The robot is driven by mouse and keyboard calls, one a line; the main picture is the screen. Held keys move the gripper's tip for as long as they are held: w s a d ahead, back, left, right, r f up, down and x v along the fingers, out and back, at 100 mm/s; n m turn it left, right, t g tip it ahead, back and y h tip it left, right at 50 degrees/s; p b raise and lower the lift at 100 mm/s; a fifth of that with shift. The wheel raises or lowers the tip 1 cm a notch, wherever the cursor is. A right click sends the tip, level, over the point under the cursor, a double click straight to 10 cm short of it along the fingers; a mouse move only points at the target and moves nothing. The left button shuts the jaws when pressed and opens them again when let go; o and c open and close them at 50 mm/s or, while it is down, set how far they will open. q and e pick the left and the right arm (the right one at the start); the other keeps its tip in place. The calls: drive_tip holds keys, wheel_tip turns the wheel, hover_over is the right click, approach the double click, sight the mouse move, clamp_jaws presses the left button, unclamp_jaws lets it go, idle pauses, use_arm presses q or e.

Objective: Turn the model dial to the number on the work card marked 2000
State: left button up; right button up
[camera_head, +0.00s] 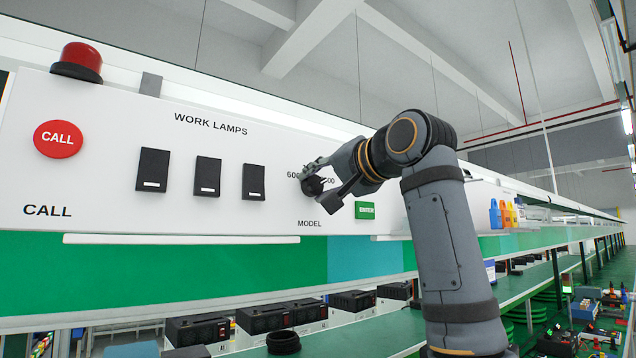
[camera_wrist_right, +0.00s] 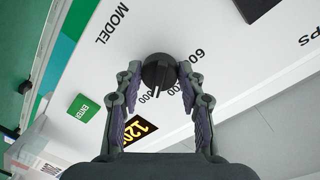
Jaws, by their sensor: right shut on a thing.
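The model dial (camera_head: 313,186) is a black round knob on the white panel, above the word MODEL. It also shows in the right wrist view (camera_wrist_right: 158,70), with its ridge pointing down the picture towards printed digits ending in 00. My right gripper (camera_head: 320,187) is shut on the dial, one finger on each side of it. Around the dial the number 600 and a second number ending in 00 show; the gripper partly hides them. A black sign (camera_wrist_right: 139,129) with yellow digits starting 120 is partly behind a finger. No card marked 2000 is readable. My left gripper is not in view.
The green ENTER button (camera_head: 365,210) sits close to the right of the dial. Three black lamp switches (camera_head: 207,177), a red CALL button (camera_head: 57,139) and a red lamp (camera_head: 80,60) are farther left. Shelves with black-topped boxes lie below the panel.

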drive_tip(key=shift+d+r+m, duration=0.1)
drive_tip(key=shift+r+m, duration=0.05)
drive_tip(key=shift+m, duration=0.85)
drive_tip(key=o, duration=0.8)
drive_tip(key=shift+c, duration=0.2)
drive_tip(key=o, duration=0.4)
drive_tip(key=shift+s+d, duration=0.1)
drive_tip(key=shift+d, duration=0.05)
drive_tip(key=f+v, duration=0.1)
drive_tip(key=v, duration=1.1)
drive_tip(key=shift+r, duration=0.5)
